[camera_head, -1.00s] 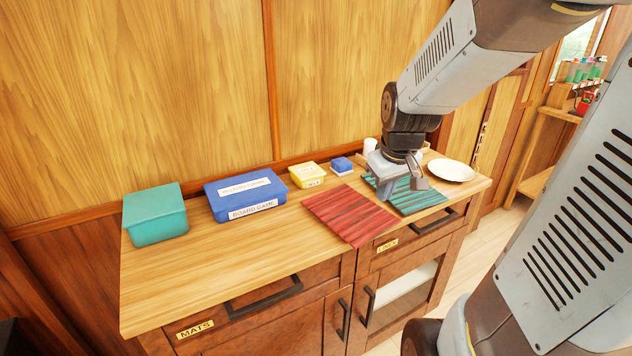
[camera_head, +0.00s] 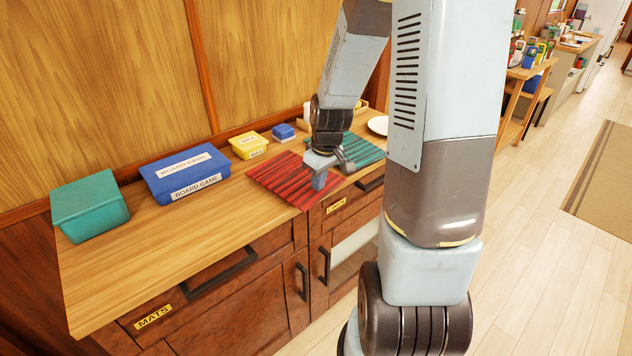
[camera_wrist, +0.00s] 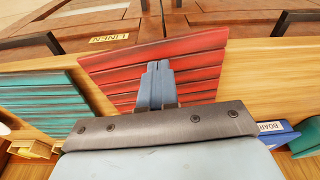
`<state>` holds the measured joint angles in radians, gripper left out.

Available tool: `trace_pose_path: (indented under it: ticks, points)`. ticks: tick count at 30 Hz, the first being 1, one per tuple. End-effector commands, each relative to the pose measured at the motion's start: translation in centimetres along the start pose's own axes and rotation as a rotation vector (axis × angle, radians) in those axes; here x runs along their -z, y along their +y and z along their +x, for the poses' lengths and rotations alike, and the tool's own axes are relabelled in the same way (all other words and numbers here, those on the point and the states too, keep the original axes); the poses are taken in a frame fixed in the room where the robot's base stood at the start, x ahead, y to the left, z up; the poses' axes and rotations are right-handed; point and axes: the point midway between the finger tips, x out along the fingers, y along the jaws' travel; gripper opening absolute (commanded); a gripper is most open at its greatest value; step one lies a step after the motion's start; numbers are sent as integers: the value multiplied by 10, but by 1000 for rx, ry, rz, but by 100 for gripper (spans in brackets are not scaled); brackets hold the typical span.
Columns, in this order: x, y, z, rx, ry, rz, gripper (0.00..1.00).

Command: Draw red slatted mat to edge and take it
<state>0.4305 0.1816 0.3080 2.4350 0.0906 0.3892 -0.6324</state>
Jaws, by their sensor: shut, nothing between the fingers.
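The red slatted mat (camera_head: 283,180) lies on the wooden counter top, its front corner at or slightly past the front edge above the LINEN drawer. My gripper (camera_head: 320,183) is shut and empty, pointing down over the right part of the red mat. In the wrist view the closed fingers (camera_wrist: 157,88) sit over the middle of the red mat (camera_wrist: 205,60). Whether the fingertips touch the slats I cannot tell. A teal slatted mat (camera_head: 364,153) lies to the right, partly hidden behind my gripper.
A blue board game box (camera_head: 185,172), a green box (camera_head: 90,208), a yellow box (camera_head: 248,145) and a small blue box (camera_head: 283,131) stand along the wall. A white plate (camera_head: 378,125) lies at the right end. The counter's front left is clear.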

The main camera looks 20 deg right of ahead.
Motion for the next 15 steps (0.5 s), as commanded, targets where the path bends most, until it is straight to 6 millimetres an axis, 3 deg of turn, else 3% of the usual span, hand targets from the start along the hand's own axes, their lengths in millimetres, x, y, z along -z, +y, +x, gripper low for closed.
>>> trace_pose_path:
  ticks: [15]
  points:
    - [86,0,15,0,1,0,0]
